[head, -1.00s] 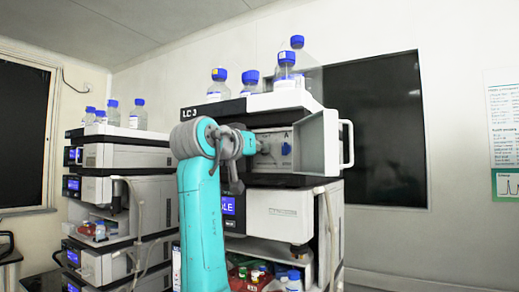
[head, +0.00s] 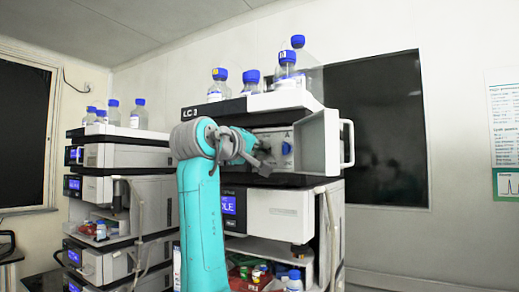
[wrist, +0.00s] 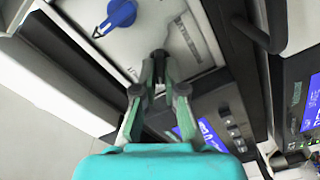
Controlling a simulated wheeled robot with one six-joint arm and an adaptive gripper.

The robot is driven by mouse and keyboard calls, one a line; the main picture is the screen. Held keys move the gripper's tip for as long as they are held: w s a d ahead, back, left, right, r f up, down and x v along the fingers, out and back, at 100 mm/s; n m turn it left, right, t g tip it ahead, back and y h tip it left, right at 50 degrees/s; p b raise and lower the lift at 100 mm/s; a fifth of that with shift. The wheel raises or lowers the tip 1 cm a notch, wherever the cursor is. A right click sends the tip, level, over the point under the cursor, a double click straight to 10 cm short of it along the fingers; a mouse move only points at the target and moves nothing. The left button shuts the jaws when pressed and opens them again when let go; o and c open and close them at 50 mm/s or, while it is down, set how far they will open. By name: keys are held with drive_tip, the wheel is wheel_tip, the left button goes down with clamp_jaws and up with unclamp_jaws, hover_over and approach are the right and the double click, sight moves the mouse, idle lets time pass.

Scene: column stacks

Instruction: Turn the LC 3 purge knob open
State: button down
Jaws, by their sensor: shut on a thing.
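The LC 3 stack (head: 213,111) stands at the centre of the head view with its top module's door swung open. A blue knob (head: 286,148) sits on the light panel behind that door, beside a letter A. The blue knob also shows in the wrist view (wrist: 122,13), clear of my fingers. My gripper (head: 264,163) is at the panel, left of and slightly below the blue knob. In the wrist view my gripper (wrist: 160,62) has its fingertips close together around a small dark part (wrist: 160,54) at the panel. The fingers hide most of that part.
The open door (head: 318,143) with its handle (head: 347,143) stands out just right of the panel. Bottles with blue caps (head: 285,65) stand on top. A second stack (head: 127,157) stands at left. A lower display (head: 229,205) is below my wrist.

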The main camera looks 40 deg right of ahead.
drive_tip(key=n, duration=0.5)
drive_tip(key=shift+f, duration=0.15)
drive_tip(key=shift+n, duration=0.3)
idle(0.3)
drive_tip(key=c, duration=1.3)
unclamp_jaws()
drive_tip(key=shift+w, duration=0.1)
drive_tip(key=shift+o, duration=0.2)
drive_tip(key=v, duration=1.2)
